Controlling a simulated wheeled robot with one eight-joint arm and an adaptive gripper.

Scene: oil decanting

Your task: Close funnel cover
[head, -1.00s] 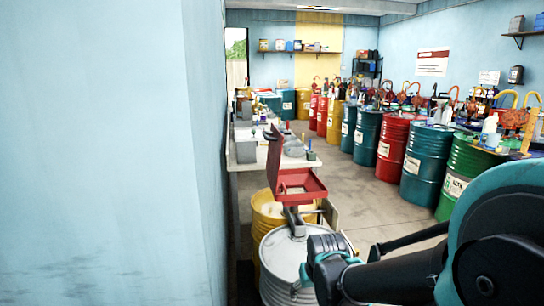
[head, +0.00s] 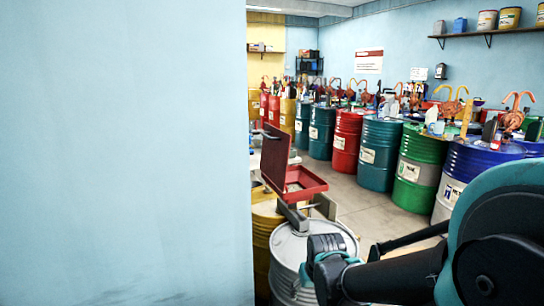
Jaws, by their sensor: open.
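The red funnel (head: 305,188) is a square tray at the middle of the view, above a yellow drum (head: 262,235) and just behind a pale grey drum (head: 300,245). Its cover (head: 274,160) is a darker red flat panel standing nearly upright at the tray's left side, so the funnel is open on top. A small handle shows at the cover's upper left edge. My gripper (head: 325,244) is in front of the grey drum, low and to the right of the funnel, apart from the cover. It is open; its fingertips are not clearly seen.
A pale blue wall (head: 125,150) fills the left half, its edge close to the cover and yellow drum. A row of coloured drums with pumps, including a green drum (head: 419,165), lines the right side. Concrete floor (head: 345,197) lies clear between.

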